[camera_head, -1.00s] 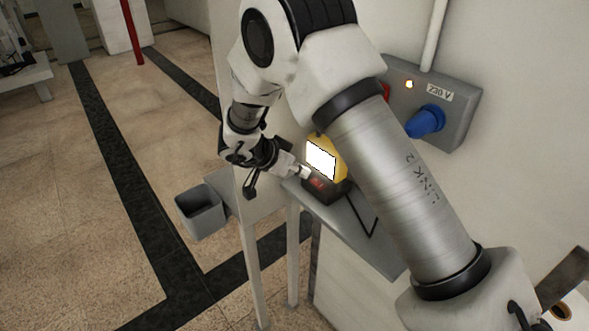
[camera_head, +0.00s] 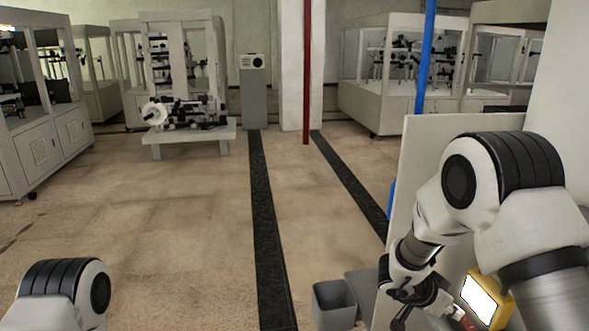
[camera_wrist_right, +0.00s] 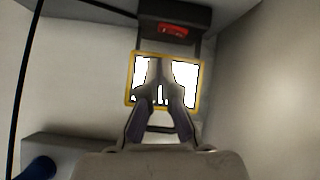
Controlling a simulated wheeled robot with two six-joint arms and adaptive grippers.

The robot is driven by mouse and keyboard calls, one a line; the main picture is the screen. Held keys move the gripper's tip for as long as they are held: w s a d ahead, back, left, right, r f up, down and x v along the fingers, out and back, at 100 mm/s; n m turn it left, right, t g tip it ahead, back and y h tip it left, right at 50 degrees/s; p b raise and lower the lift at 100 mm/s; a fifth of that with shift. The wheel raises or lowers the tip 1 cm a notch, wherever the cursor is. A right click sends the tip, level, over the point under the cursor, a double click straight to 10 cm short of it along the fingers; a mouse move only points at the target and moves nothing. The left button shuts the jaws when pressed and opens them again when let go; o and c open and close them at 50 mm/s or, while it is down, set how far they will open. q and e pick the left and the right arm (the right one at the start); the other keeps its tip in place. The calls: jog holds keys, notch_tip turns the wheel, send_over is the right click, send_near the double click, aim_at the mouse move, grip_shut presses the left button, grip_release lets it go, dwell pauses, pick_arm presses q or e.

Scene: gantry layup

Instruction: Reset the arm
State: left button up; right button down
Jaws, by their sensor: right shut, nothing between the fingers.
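My right arm comes in at the right of the head view, and its gripper (camera_head: 455,312) is near the bottom edge, beside a yellow device with a white screen (camera_head: 479,300). In the right wrist view the two fingers of the right gripper (camera_wrist_right: 158,66) are together with nothing between them. They stand in front of the device's bright screen (camera_wrist_right: 183,82) with its yellow frame. A dark part with a red display (camera_wrist_right: 172,30) is above the screen there. Of my left arm only a rounded joint shows at the lower left of the head view; its gripper is out of view.
A grey bin (camera_head: 335,303) stands left of the right gripper. A pale upright panel (camera_head: 432,150) is close behind the right arm. A blue pole (camera_head: 425,55) and red pole (camera_head: 307,70) stand farther off. Open tiled floor lies ahead, with machine cabinets (camera_head: 385,105) at the back.

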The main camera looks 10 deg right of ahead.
jog(key=s+a+f+n+t+y, duration=0.2)
jog(key=s+f+n, duration=0.3)
jog(key=f, duration=0.4)
jog(key=s+a+f+n+t+y, duration=0.1)
jog(key=s+a+f+n+y, duration=0.1)
jog(key=s+f+n, duration=0.5)
jog(key=s+a+f+n+g+y+b, duration=0.1)
jog(key=s+a+f+g+y, duration=0.15)
jog(key=s+a+f, duration=0.45)
jog(key=s+a+f+n+g+y, duration=0.15)
jog(key=s+a+y, duration=0.25)
jog(key=s, duration=0.5)
notch_tip(320, 180, down, 11)
jog(key=b, duration=1)
jog(key=shift+w+t+b, duration=0.2)
jog(key=shift+t+b, duration=0.1)
jog(key=shift+d+h, duration=0.1)
jog(key=shift+h, duration=0.15)
